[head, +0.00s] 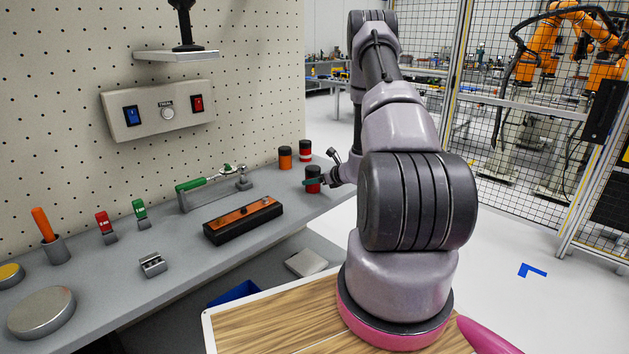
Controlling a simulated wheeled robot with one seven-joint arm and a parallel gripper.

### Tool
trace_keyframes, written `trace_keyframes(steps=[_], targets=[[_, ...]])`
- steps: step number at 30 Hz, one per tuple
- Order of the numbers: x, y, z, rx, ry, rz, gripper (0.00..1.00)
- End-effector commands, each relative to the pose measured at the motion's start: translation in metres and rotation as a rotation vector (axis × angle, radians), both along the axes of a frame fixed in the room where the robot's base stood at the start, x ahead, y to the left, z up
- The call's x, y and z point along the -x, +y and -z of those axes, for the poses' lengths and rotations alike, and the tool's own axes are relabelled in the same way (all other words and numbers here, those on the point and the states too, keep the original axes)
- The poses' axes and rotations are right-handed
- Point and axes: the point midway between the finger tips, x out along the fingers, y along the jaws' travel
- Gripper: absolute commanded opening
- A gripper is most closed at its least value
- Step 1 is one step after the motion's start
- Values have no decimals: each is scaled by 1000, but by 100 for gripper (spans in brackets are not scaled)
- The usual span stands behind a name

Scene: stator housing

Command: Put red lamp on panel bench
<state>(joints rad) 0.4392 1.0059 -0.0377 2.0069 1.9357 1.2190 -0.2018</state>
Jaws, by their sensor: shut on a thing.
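The panel bench (120,260) is a grey worktop along the perforated wall at left. At its far right end my gripper (316,181) is shut on a small dark cylinder with a red band, the red lamp (313,172). The lamp is upright at the bench's front right corner. I cannot tell whether its base touches the bench top. The fingers partly cover the lamp. Behind it stand a similar red-and-black cylinder (305,153) and an orange one with a black cap (285,159).
A black-and-orange block (243,220) and a green-handled tool (207,183) lie mid-bench. Red (105,225) and green (141,212) pieces, a small metal block (153,264) and a round metal disc (41,312) are further left. A switch panel (157,110) hangs on the wall.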

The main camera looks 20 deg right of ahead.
Motion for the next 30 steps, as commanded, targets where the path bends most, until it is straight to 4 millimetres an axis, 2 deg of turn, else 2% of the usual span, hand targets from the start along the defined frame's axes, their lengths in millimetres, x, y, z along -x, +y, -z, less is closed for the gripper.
trace_keyframes(steps=[7, 8, 9, 10, 22, 26, 30], targets=[[0, 0, 2, 0, 0, -1, 2], [0, 0, 3, 0, 0, -1, 72], [0, 0, 2, 0, 0, 0, 88], [0, 0, 2, 0, 0, 0, 98], [1, -1, -2, 1, 0, 0, 98], [16, -7, -11, 0, 0, 2, 98], [42, -17, -24, 0, 0, 3, 98]])
